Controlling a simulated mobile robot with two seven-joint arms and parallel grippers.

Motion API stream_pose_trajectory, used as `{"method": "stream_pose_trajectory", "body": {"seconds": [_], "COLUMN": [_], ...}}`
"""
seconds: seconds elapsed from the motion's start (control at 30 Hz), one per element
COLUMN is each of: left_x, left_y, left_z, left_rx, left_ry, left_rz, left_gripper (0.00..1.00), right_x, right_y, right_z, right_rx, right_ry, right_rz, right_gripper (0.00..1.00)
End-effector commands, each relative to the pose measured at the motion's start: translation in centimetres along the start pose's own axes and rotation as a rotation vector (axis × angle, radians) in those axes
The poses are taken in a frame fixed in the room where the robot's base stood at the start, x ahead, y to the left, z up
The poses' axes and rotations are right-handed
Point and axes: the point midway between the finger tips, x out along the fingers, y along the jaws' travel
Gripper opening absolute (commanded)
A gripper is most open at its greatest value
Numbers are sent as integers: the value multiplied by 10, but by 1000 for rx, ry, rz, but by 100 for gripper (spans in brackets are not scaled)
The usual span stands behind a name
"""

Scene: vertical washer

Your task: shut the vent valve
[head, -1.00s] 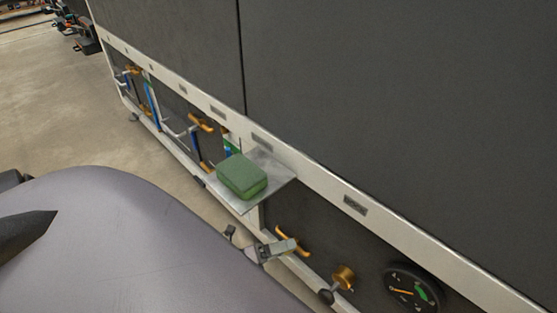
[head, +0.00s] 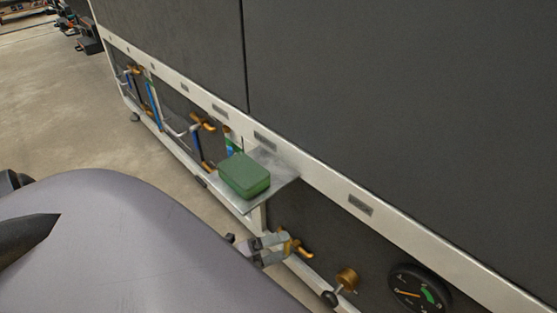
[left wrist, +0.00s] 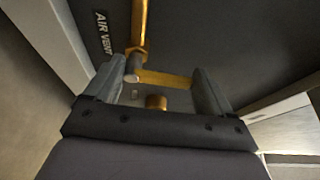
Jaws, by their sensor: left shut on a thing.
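The vent valve's brass handle (head: 301,250) sits low on the dark panel, partly hidden by my gripper in the head view. In the left wrist view the brass handle bar (left wrist: 168,79) lies between the fingers, beside a brass pipe (left wrist: 141,25) and a label (left wrist: 103,33) reading "AIR VENT". My left gripper (head: 284,245) is shut on the handle; its fingers also show in the left wrist view (left wrist: 157,88), on either side of the brass bar. My right gripper is not in view.
A metal shelf (head: 279,184) holding a green block (head: 244,176) juts out just above my left gripper. A brass fitting with a black knob (head: 346,280) and a round gauge (head: 420,290) are to the right. More brass valves (head: 203,122) line the frame further left. Open floor (head: 60,110) lies at left.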

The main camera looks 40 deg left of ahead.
Motion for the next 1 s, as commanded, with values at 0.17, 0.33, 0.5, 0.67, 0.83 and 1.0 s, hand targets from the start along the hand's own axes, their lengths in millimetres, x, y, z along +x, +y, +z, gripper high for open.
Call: {"method": "stream_pose_trajectory", "body": {"seconds": [0.17, 0.33, 0.5, 0.67, 0.83, 1.0], "left_x": [4, 4, 2, -13, -42, -62], "left_y": [-8, -7, -6, -5, -5, -5], "left_z": [-2, -2, -1, -1, -1, -2], "left_rx": [-9, -7, -4, -4, -5, -7], "left_ry": [11, 9, 8, 7, 6, 9], "left_rz": [-28, -26, -21, -17, -17, -21], "left_gripper": [29, 100, 100, 100, 100, 100], "right_x": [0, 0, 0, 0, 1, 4], "right_y": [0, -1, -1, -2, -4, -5], "right_z": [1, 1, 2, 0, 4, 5], "right_rx": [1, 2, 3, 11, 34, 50], "right_ry": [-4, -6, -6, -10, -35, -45], "right_rz": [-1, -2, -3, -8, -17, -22], "right_gripper": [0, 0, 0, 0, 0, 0]}}
